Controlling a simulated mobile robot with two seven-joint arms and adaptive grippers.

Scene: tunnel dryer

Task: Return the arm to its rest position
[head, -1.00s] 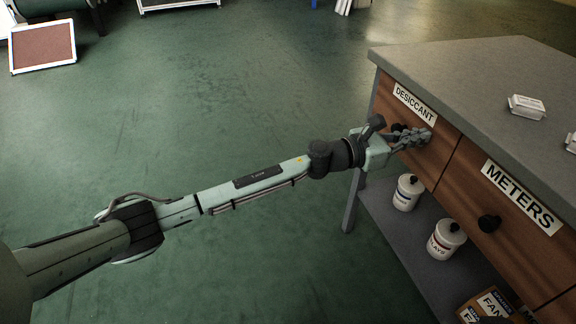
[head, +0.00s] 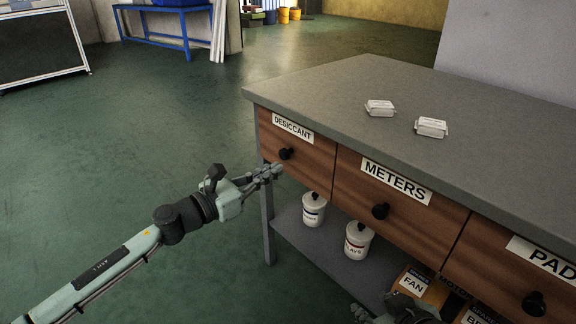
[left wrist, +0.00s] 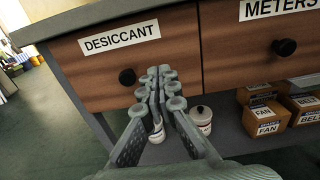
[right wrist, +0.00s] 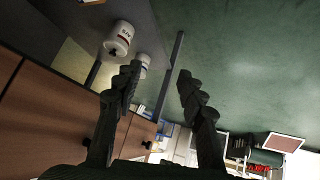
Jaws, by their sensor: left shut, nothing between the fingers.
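My left gripper (head: 272,172) is shut and empty, in front of the lower left part of the DESICCANT drawer (head: 309,151). That drawer looks closed, flush with its neighbour. Its black knob (head: 285,153) is clear of the fingers. In the left wrist view the left fingertips (left wrist: 165,75) lie together, just right of the DESICCANT knob (left wrist: 127,76) in the picture. My right gripper (head: 390,312) shows only partly at the bottom edge of the head view. In the right wrist view its fingers (right wrist: 158,75) stand apart with nothing between them.
The grey bench top (head: 330,90) carries two small white packages (head: 380,108) (head: 431,127). The METERS drawer (head: 395,200) is closed. White tubs (head: 313,210) (head: 358,241) and boxes (head: 412,283) stand on the lower shelf (head: 335,265). The green floor (head: 150,160) on the left is open.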

